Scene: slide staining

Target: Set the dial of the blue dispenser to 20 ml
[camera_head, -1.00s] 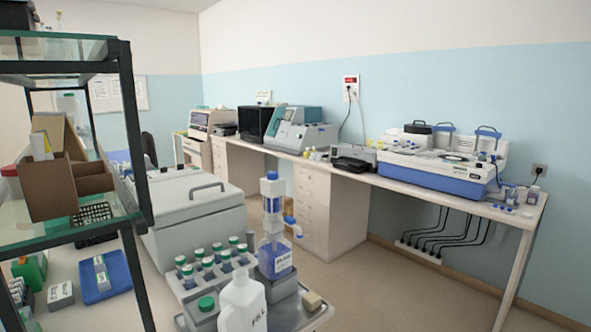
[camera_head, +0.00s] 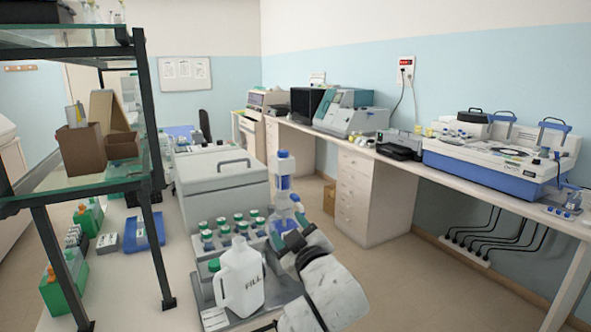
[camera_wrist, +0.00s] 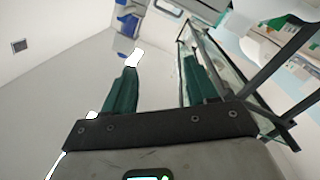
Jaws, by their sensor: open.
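The dispenser cannot be made out in that view.
A white jug marked FILL (camera_head: 240,279) stands left of my gripper, close to it. Several green-capped bottles (camera_head: 229,229) stand behind the jug. A glass shelf (camera_head: 75,190) with dark posts rises at the left. Open floor (camera_head: 390,290) lies to the right.

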